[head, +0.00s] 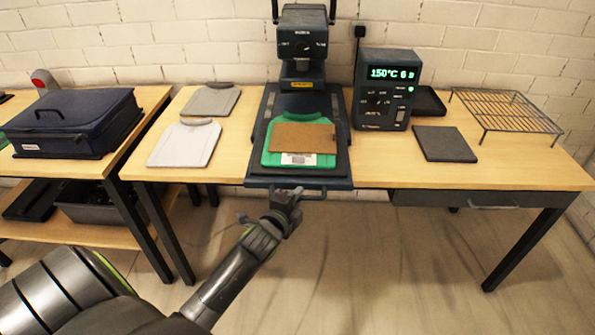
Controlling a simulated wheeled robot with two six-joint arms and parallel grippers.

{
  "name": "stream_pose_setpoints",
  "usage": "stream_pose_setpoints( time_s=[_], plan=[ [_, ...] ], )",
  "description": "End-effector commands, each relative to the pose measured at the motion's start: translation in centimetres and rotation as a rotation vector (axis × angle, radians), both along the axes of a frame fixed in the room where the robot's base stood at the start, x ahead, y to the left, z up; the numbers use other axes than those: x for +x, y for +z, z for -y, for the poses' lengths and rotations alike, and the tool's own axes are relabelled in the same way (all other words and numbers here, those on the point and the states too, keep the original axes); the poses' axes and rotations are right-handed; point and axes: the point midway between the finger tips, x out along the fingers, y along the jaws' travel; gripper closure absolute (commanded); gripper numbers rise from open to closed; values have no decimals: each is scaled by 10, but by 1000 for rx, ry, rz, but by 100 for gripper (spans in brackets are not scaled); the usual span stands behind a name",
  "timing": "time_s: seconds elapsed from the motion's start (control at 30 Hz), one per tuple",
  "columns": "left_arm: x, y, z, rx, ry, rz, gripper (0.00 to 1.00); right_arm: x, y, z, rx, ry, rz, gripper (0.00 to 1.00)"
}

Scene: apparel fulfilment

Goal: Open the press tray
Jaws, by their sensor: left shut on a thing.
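The heat press (302,52) stands at the back middle of the table. Its dark press tray (258,173) lies in front of the press head, with its front edge at the table's front edge. A green shirt-shaped piece (272,135) lies on the tray, with a brown sheet (303,137) and a white barcode label (299,159) on it. My left gripper (288,195) is shut on the tray handle (316,192) at its left part; the fingers hide that part. My right gripper is not in view.
A control box (384,90) reading 150°C stands right of the tray. A dark pad (444,144) and a wire rack (507,108) lie further right. Two grey shirt pieces (184,146) lie left. A dark case (72,122) sits on the left table. The floor in front is clear.

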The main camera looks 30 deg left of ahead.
Motion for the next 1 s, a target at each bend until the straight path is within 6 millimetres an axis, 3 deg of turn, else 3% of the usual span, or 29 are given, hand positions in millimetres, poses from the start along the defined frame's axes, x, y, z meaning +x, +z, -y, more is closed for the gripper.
stream_pose_setpoints(
  time_s=[0.1,0.3,0.77,0.8,0.93,1.0],
  plan=[
    [-17,2,10,-1,1,-3,100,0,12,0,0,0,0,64],
    [-31,1,19,0,0,0,100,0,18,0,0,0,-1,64],
    [-34,0,21,2,0,1,100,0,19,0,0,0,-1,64],
    [-34,-1,21,2,0,1,86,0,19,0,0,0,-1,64],
    [-34,0,21,2,0,1,69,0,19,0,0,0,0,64],
    [-34,0,21,2,-1,1,66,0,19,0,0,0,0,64]
  ],
)
